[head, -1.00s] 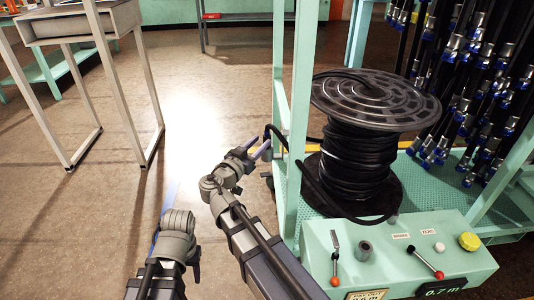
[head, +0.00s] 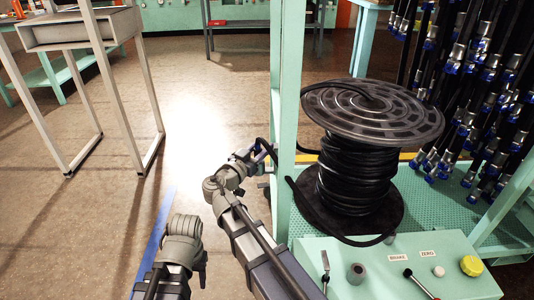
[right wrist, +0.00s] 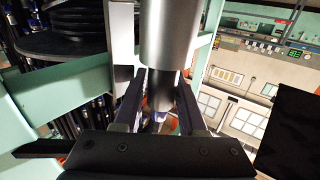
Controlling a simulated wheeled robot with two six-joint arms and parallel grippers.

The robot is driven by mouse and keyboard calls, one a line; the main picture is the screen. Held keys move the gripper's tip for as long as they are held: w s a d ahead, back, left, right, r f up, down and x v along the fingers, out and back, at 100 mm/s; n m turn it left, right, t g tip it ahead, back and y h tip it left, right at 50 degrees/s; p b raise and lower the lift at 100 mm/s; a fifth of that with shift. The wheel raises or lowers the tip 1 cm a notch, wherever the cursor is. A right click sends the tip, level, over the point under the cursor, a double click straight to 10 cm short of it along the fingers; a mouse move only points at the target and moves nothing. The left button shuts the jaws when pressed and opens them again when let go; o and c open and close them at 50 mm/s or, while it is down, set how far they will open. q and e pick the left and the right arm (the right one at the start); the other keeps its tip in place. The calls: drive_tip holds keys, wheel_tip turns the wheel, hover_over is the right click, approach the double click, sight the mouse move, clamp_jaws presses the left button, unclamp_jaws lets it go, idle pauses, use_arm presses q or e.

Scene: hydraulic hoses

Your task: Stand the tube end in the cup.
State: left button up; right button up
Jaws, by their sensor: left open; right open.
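The tube is a black hose, wound on a reel (head: 355,170). I cannot tell whether the hose lies between the fingers. A small grey cup (head: 357,272) with a dark opening stands on the green control panel. In the right wrist view my right gripper (right wrist: 160,88) is open. A grey metal cylinder with a darker lower part shows between its fingers; I cannot tell what it is.
The control panel (head: 315,250) carries levers and a yellow knob (head: 472,265). Hanging hoses (head: 470,95) fill the right. A grey table (head: 80,28) stands at far left; the floor between is open.

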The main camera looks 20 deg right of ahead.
use_arm(q)
drive_tip(key=shift+w+d, duration=0.1)
drive_tip(key=shift+d, duration=0.25)
use_arm(e)
drive_tip(key=shift+w+d, duration=0.25)
drive_tip(key=shift+d, duration=0.05)
drive_tip(key=shift+c, duration=0.3)
clamp_jaws()
use_arm(q)
drive_tip(key=shift+r, duration=0.1)
use_arm(e)
drive_tip(key=shift+r, duration=0.15)
use_arm(q)
wheel_tip(320, 180, up, 10)
drive_tip(key=p, duration=1)
use_arm(e)
wheel_tip(320, 180, up, 10)
use_arm(q)
drive_tip(key=shift+a, duration=0.15)
use_arm(e)
drive_tip(key=shift+a, duration=0.1)
